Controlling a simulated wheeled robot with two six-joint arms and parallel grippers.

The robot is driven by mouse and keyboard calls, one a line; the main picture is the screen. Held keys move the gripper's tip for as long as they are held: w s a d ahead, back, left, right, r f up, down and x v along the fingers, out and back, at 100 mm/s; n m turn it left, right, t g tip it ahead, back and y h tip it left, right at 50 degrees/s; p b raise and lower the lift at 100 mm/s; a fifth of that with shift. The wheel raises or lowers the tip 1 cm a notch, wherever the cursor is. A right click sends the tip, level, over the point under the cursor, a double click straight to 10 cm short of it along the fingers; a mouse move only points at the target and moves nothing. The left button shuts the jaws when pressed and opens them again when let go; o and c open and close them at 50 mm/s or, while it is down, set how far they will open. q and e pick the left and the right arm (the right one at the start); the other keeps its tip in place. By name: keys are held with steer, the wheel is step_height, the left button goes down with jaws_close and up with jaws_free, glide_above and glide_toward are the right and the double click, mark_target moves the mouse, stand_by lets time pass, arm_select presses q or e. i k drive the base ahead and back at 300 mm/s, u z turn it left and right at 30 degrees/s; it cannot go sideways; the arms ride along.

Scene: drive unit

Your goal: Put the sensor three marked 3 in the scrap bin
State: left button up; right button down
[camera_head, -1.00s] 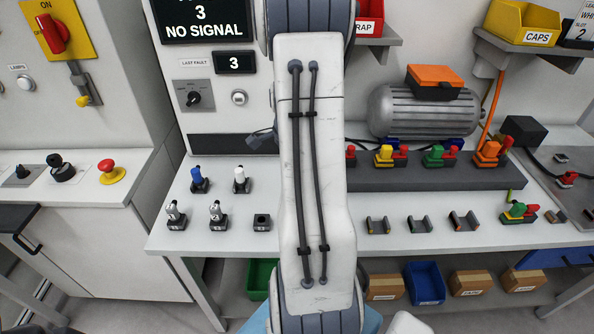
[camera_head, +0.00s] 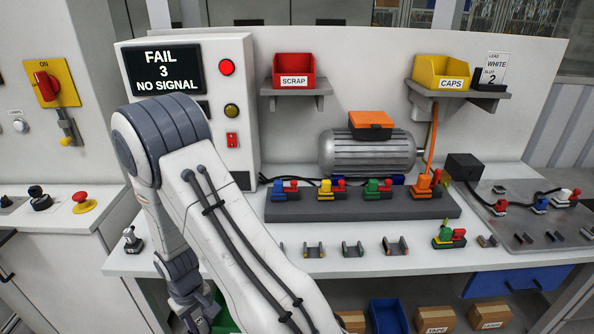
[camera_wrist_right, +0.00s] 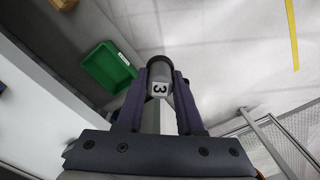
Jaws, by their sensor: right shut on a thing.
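The sensor three (camera_wrist_right: 160,90), a grey and white piece with a black 3 on a white label, is between the fingers of my right gripper (camera_wrist_right: 160,76) in the right wrist view. The gripper is shut on it, above the floor. In the head view my right arm bends down at the left, its wrist end low near the bottom edge; the sensor cannot be made out there. The red scrap bin (camera_head: 293,68), labelled SCRAP, sits on a wall shelf, up and right of the gripper. Its inside is barely visible. My left gripper is not in view.
A screen (camera_head: 165,70) reads FAIL 3 NO SIGNAL. A yellow CAPS bin (camera_head: 443,72) is on another shelf. A motor (camera_head: 370,153) and a grey connector block (camera_head: 360,206) are on the bench. A green bin (camera_wrist_right: 108,68) is near the gripper. The air before the scrap shelf is clear.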

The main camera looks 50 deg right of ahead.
mark_target(295, 84)
steer(key=k, duration=0.2)
steer(key=u, duration=1.5)
steer(key=i, duration=1.1)
steer(key=z, duration=3.2)
